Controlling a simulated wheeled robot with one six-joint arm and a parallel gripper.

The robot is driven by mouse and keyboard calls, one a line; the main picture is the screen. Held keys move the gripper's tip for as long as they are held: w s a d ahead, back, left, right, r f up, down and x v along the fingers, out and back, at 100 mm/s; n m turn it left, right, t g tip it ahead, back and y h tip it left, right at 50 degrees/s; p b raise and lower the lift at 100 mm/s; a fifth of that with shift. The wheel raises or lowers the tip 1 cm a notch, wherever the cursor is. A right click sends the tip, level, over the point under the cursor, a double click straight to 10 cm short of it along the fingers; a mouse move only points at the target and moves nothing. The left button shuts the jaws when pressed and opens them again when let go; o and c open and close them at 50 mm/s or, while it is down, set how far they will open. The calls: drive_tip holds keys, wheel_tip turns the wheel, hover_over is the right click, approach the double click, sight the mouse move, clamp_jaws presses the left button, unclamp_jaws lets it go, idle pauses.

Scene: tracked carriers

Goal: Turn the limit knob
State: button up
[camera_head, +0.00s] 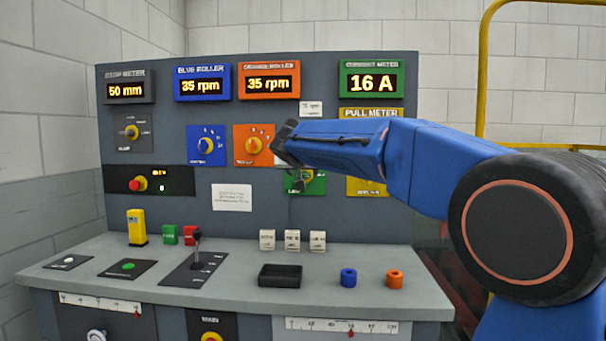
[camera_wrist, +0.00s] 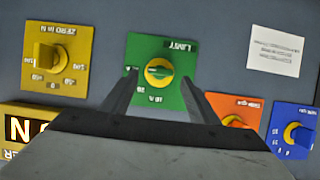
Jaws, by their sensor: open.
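The limit knob (camera_wrist: 158,71) is a yellow and green knob on a green plate (camera_wrist: 150,45) marked LIMIT, seen upside down in the wrist view. My gripper (camera_wrist: 160,78) is open, with one finger on each side of the knob in the picture. I cannot tell whether the fingers touch it or how far off they are. In the head view the green plate (camera_head: 319,184) shows partly below my blue arm, which hides much of the area around the knob.
An orange knob plate (camera_head: 254,145) and a blue knob plate (camera_head: 206,145) are to the left. A yellow plate (camera_wrist: 57,57) is beside the limit plate. Below, the desk holds a black tray (camera_head: 280,276), several white blocks, and blue (camera_head: 348,277) and orange (camera_head: 394,278) rings.

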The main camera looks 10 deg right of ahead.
drive_tip(key=shift+x, duration=0.9)
drive_tip(key=c, duration=1.1)
drive_tip(key=shift+o, duration=0.3)
drive_tip(key=shift+a, duration=0.1)
drive_tip(key=n+h, duration=0.1)
drive_tip(key=n, duration=0.1)
drive_tip(key=shift+w+a+n+h, duration=0.1)
drive_tip(key=shift+a+n+h, duration=0.15)
drive_tip(key=shift+n+h, duration=0.15)
drive_tip(key=shift+a+f+n+g+h, duration=0.1)
drive_tip(key=shift+a+n+g+h, duration=0.05)
drive_tip(key=shift+n+h, duration=0.55)
drive_tip(key=shift+a+f+n+g+h, duration=0.15)
drive_tip(key=shift+n+h, duration=0.25)
drive_tip(key=shift+n, duration=0.5)
drive_tip(key=shift+w, duration=0.1)
